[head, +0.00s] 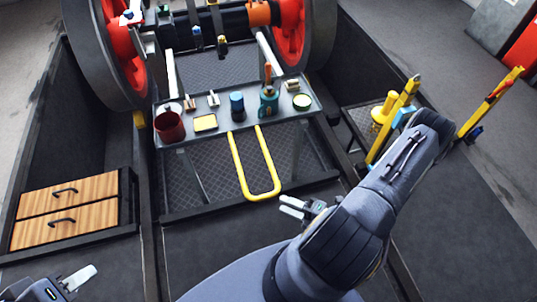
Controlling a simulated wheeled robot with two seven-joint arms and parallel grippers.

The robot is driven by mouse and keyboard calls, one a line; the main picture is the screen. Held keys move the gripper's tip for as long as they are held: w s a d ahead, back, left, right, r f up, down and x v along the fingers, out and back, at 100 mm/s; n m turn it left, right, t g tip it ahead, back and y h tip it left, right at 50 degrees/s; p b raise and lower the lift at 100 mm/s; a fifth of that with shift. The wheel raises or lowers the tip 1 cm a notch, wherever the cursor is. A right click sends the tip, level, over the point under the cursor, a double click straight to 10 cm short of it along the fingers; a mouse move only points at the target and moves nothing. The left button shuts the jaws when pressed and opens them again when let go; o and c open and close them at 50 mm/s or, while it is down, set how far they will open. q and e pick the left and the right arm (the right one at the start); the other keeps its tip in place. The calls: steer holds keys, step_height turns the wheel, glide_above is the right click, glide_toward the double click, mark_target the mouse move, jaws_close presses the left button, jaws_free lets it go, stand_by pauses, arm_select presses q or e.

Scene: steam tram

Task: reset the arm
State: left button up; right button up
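My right arm (400,165) is grey-blue and bent, reaching up over the right side of the head view. My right gripper (284,205) shows two pale fingers with a gap between them. It is empty, below and right of the yellow U-shaped handle, and apart from it in the picture. My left gripper (82,276) is at the bottom left corner, partly cut off by the frame. Only one pale finger shows clearly, so its opening cannot be told. Nothing is seen in it.
A grey shelf (222,122) holds a red pot (169,127), a blue jar (237,106), a teal bottle (268,101) and small items. A yellow handle (238,172) juts from its front. Wooden drawers (68,208) stand left. Yellow bars (487,103) stand right.

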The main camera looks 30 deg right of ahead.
steer(key=w+a+r+n+g+y, duration=0.1)
steer(key=a+r+n+g+y, duration=0.15)
steer(key=r+n+g, duration=0.85)
steer(key=a+r+n+g+y, duration=0.1)
steer(key=a+r+n+y, duration=0.35)
steer(key=n, duration=1.25)
step_height(320, 180, up, 35)
steer(key=s+d+n+t+h+p, duration=0.2)
steer(key=n+h+p, duration=0.9)
steer(key=n+p, duration=0.9)
steer(key=t+p, duration=0.1)
steer(key=p, duration=0.1)
steer(key=shift+s+d+p, duration=0.2)
steer(key=shift+s+p, duration=0.05)
steer(key=shift+p, duration=0.15)
steer(key=shift+f, duration=0.15)
